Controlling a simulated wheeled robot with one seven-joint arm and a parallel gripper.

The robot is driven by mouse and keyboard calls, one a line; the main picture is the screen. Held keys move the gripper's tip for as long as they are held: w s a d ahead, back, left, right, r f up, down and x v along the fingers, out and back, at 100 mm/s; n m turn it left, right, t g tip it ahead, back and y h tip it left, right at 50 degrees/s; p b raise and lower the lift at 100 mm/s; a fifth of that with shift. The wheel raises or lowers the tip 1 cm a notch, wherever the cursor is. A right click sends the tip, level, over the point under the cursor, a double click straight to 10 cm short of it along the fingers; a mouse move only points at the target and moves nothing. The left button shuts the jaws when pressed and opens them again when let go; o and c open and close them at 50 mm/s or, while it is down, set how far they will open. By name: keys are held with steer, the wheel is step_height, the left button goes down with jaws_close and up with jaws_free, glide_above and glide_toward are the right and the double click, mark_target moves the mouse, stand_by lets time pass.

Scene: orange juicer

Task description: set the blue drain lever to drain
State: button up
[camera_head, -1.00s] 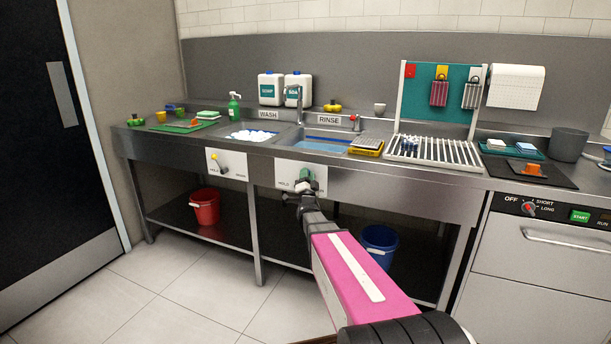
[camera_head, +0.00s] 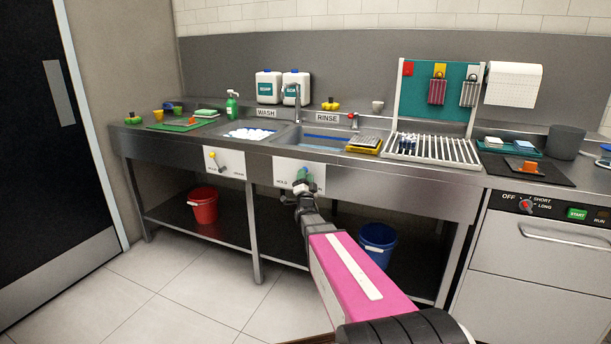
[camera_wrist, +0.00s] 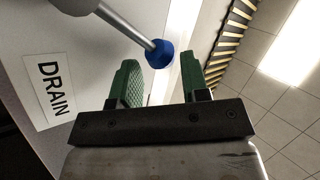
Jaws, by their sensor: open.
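The blue drain lever shows in the wrist view as a grey rod ending in a round blue knob (camera_wrist: 160,52). The rod comes in from the top left. My gripper (camera_wrist: 160,72) is open, its two green fingers apart, with the knob just past and between the fingertips. No finger visibly touches the knob. The DRAIN label (camera_wrist: 50,90) is on the white plate at the left. In the head view my gripper (camera_head: 304,174) is in front of the rinse sink's white plate (camera_head: 281,172) and hides the lever there.
The wash sink's plate with a yellow-knobbed lever (camera_head: 221,166) is to the left. The steel counter front (camera_head: 400,190) runs behind my arm. A red bucket (camera_head: 203,207) and a blue bucket (camera_head: 378,245) stand below. The floor in front is clear.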

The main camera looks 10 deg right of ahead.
steer(key=v, duration=0.9)
steer(key=shift+s, duration=0.15)
steer(key=shift+a+f, duration=0.1)
steer(key=shift+f, duration=0.05)
steer(key=s+a+f+n+g+y, duration=0.2)
steer(key=f+n+g+y, duration=0.15)
steer(key=f+g, duration=0.3)
steer(key=s+a+f+n+g+y, duration=0.2)
steer(key=f+n+g, duration=0.3)
steer(key=f+g, duration=0.15)
steer(key=s+f+n+g, duration=0.2)
steer(key=s+g, duration=0.3)
steer(key=s, duration=0.4)
steer(key=s+a+f+n+g, duration=0.1)
steer(key=s+f+n+g, duration=0.1)
steer(key=s+g, duration=0.4)
steer(key=s+f, duration=0.1)
steer(key=s, duration=0.3)
steer(key=shift+a+f+n, duration=0.2)
steer(key=shift+n, duration=0.15)
